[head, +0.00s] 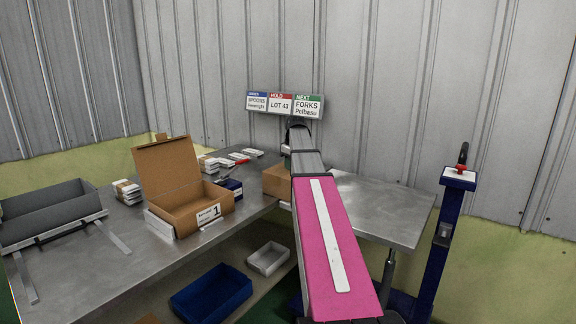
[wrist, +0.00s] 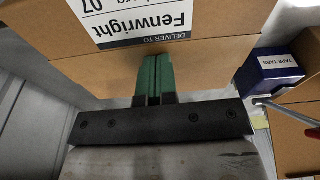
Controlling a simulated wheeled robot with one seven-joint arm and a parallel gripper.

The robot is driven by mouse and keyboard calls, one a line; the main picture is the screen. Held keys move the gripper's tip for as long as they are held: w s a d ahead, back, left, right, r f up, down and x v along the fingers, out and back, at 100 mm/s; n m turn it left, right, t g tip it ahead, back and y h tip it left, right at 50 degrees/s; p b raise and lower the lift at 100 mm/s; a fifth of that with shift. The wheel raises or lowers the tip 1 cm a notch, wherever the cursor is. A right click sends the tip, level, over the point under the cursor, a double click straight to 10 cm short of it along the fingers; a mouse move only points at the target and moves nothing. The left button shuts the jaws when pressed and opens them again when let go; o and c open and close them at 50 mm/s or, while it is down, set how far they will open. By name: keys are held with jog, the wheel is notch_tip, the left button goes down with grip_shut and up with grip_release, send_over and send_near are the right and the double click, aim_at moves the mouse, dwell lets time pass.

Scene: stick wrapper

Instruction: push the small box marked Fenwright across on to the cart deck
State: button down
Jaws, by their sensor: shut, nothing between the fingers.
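The small cardboard box (head: 276,182) stands near the bench's right end, partly hidden behind my pink arm in the head view. In the wrist view the box (wrist: 215,50) fills the top, and its white label (wrist: 130,18) reads Fenwright, upside down. My gripper (wrist: 153,60) is shut and empty, its green fingertips at the box, overlapping its face below the label; I cannot tell whether they touch. In the head view the gripper is hidden. The cart deck (head: 385,208) is the bare metal surface right of the bench, partly covered by my arm.
An open cardboard carton (head: 187,200) marked 1 stands on the bench (head: 130,250), with a blue tape tabs box (head: 231,187) beside it. A grey tray (head: 50,213) is at left. The cart's blue post (head: 440,250) rises at right. A sign (head: 285,104) hangs behind.

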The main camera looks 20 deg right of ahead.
jog(key=shift+a+r, duration=0.15)
jog(key=shift+r, duration=0.1)
jog(key=s+d, duration=1)
jog(key=s, duration=0.1)
jog(key=w+a, duration=0.2)
jog(key=w, duration=0.1)
jog(key=w+a, duration=0.2)
jog(key=w, duration=0.1)
jog(key=w+a, duration=0.3)
jog(key=shift+w+r, duration=0.2)
jog(key=shift+w, duration=0.05)
jog(key=shift+w+a+f, duration=0.1)
jog(key=shift+w+a, duration=0.05)
jog(key=shift+f, duration=0.7)
jog(key=shift+s+f, duration=0.1)
jog(key=shift+s, duration=0.1)
